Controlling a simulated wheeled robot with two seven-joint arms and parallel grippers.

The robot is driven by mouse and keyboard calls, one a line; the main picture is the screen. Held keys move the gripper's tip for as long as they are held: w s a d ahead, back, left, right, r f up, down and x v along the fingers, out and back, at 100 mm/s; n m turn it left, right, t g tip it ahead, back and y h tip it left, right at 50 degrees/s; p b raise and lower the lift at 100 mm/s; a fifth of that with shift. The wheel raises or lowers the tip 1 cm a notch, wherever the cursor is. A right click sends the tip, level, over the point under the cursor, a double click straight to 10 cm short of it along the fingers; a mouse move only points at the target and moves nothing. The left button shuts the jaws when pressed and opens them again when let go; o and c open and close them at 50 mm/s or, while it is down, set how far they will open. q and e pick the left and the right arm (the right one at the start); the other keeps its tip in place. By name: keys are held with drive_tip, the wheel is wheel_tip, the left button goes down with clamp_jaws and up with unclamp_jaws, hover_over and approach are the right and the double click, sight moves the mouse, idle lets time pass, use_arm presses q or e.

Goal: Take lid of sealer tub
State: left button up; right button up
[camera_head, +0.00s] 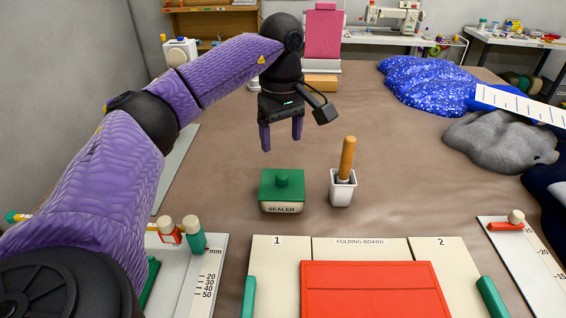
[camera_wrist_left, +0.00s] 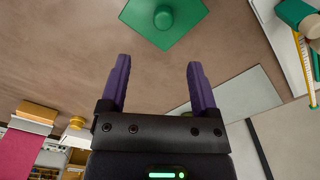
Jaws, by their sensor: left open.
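The sealer tub (camera_head: 281,206) is cream with a "SEALER" label and stands on the brown table. Its green square lid (camera_head: 283,188) with a round knob is on top of it. The lid also shows at the top of the left wrist view (camera_wrist_left: 182,30). My left gripper (camera_head: 282,148) is open and empty, pointing down above and behind the tub, apart from the lid. In the left wrist view its two purple fingers (camera_wrist_left: 158,75) are spread with nothing between them. My right gripper is not in view.
A white pot (camera_head: 342,190) with a wooden-handled tool stands just right of the tub. A folding board (camera_head: 358,244) with a red panel lies in front. Blue speckled (camera_head: 425,85) and grey (camera_head: 500,142) bundles lie at the right. A ruler board (camera_head: 205,270) lies at front left.

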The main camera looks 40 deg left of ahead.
sight(282, 175)
use_arm(q)
drive_tip(key=f, duration=0.3)
drive_tip(key=f+b, duration=0.1)
drive_tip(key=f, duration=0.1)
drive_tip(key=f+b, duration=0.1)
drive_tip(key=f, duration=0.2)
drive_tip(key=shift+s+d+f, duration=0.3)
drive_tip(key=shift+f, duration=0.05)
drive_tip(key=shift+r, duration=0.1)
clamp_jaws()
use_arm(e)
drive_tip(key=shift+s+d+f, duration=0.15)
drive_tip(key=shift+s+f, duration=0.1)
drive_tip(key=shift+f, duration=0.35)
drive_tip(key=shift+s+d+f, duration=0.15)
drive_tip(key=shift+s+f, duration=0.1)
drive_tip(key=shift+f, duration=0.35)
